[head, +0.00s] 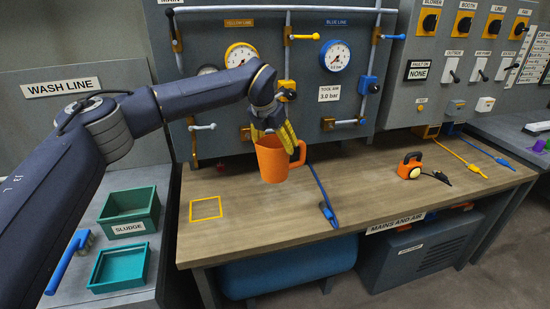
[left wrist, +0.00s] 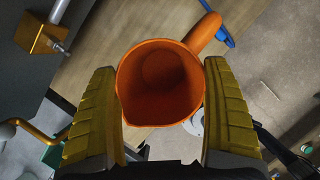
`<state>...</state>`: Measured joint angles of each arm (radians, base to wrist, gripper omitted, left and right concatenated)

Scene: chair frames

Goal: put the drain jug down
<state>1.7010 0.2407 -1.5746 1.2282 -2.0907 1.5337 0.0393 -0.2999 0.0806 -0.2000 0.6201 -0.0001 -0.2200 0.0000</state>
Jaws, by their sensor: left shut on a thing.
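The orange drain jug (head: 271,161) is held upright by my left gripper (head: 273,134) above the wooden bench, with its handle to the right. In the left wrist view the jug (left wrist: 161,84) sits between the two yellow fingers of the gripper (left wrist: 160,115), and its open mouth shows an empty-looking inside. A yellow square outline (head: 206,208) is marked on the bench to the left of the jug. My right gripper is in neither view.
The wooden bench (head: 240,238) is mostly clear. A blue hose tool (head: 327,212) lies right of the jug, and an orange device (head: 409,166) stands farther right. Green sludge bins (head: 130,212) are at the left. A panel with valves and gauges (head: 335,57) rises behind.

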